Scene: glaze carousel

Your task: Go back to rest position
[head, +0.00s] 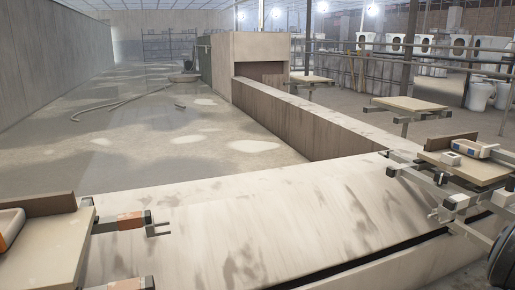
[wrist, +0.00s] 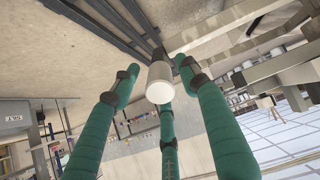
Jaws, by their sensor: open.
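My gripper (wrist: 158,75) shows only in the wrist view. Its teal-sleeved fingers with dark joints are spread apart, and it is open. A short white cylinder (wrist: 160,84) appears between the fingers; I cannot tell whether it belongs to my gripper or lies beyond it, or whether anything touches it. The head view shows neither my gripper nor my arm, so where it stands relative to the carousel boards is hidden there.
In the head view, a left board (head: 45,250) holds a partly cut-off white and orange object (head: 8,228). A right board (head: 460,172) carries small devices. A pale sloped cover (head: 240,215) spans the front. A long low wall (head: 310,115) leads to a booth (head: 260,48). Open floor (head: 130,135) lies left.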

